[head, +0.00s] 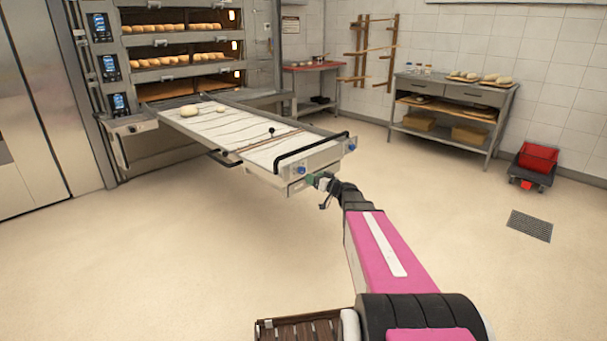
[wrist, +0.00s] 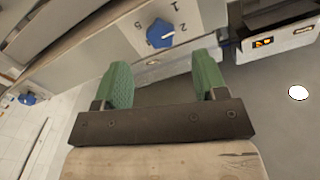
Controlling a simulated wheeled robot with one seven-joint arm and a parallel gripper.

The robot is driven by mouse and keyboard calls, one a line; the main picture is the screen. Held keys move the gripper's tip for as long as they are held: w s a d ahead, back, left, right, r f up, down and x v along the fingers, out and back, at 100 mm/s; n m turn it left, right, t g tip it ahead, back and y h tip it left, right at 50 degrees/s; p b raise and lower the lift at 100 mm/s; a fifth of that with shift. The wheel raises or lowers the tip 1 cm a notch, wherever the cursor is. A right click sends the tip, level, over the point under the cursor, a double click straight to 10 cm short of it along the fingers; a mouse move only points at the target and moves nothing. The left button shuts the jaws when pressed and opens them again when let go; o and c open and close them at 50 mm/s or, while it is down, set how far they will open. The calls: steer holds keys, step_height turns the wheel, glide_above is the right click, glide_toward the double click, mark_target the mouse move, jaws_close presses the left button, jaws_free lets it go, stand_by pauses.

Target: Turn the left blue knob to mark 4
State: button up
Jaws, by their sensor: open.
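The left blue knob (head: 301,170) is on the front end panel of the long loader table. In the wrist view this knob (wrist: 159,33) shows just beyond my fingertips, with printed figures such as 1, 2 and 5 around it. A pale mark shows on its face near the 2 side; its exact setting is hard to read. The right blue knob (head: 351,147) is farther along the panel, and it also shows in the wrist view (wrist: 28,98). My gripper (head: 315,180) is close to the left knob. Its green fingers (wrist: 163,61) are apart, with nothing between them.
The loader table (head: 220,137) extends from the deck ovens (head: 165,42), with a black handle bar (head: 310,150) above the knob panel. A steel worktable (head: 450,115) and a red bin (head: 538,157) stand at the right. The floor around the loader is clear.

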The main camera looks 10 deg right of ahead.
mark_target(303, 172)
steer(key=x, duration=0.7)
steer(key=shift+w, duration=0.1)
steer(key=shift+a, duration=0.1)
steer(key=c, duration=0.9)
